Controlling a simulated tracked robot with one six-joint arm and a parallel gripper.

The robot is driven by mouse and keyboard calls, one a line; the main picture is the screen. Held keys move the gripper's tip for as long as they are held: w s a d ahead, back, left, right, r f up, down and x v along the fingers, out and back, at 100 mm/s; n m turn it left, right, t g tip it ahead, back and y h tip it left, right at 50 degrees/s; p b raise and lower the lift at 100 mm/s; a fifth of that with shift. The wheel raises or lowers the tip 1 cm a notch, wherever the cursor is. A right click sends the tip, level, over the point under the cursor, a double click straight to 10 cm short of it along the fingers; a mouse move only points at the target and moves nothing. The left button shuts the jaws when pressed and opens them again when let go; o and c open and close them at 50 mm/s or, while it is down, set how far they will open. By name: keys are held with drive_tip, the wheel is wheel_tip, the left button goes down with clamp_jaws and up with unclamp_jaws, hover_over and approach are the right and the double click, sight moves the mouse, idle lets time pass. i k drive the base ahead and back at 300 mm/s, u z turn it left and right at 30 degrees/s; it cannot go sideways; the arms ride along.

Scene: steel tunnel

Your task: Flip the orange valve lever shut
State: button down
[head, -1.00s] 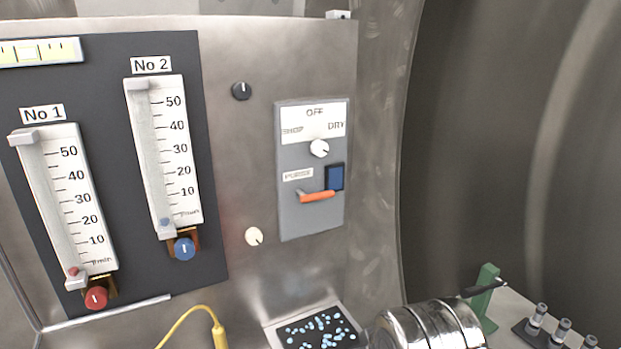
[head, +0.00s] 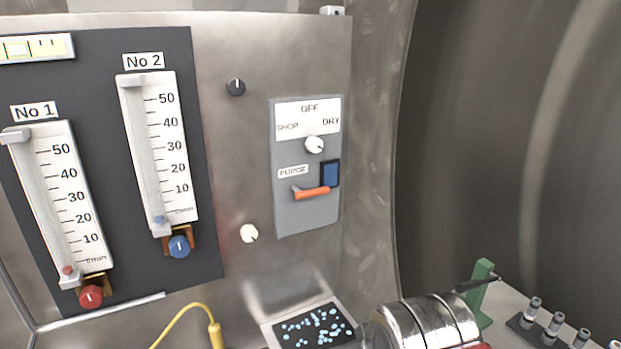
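The orange valve lever (head: 312,193) is on a grey panel (head: 290,222) fixed to the steel wall, right of the middle in the head view. It lies roughly level, with a small metal pivot at its left end. A PURGE label (head: 293,170) sits above it and a dark blue square (head: 329,173) sits just above its right end. A white selector knob (head: 314,145) marked SHOP, OFF and DRY is higher on the same panel. My gripper is not in view.
Two flow gauges, No 1 (head: 75,200) and No 2 (head: 165,150), hang at left. Below are a yellow cable (head: 205,318), a speckled dark tray (head: 312,328), shiny metal cylinders (head: 425,325), a green bracket (head: 482,285) and small vials (head: 553,325). Open space lies before the panel.

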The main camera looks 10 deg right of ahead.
sight(299, 194)
drive_tip(key=u, duration=0.2)
drive_tip(key=i, duration=0.35)
drive_tip(key=u, duration=0.85)
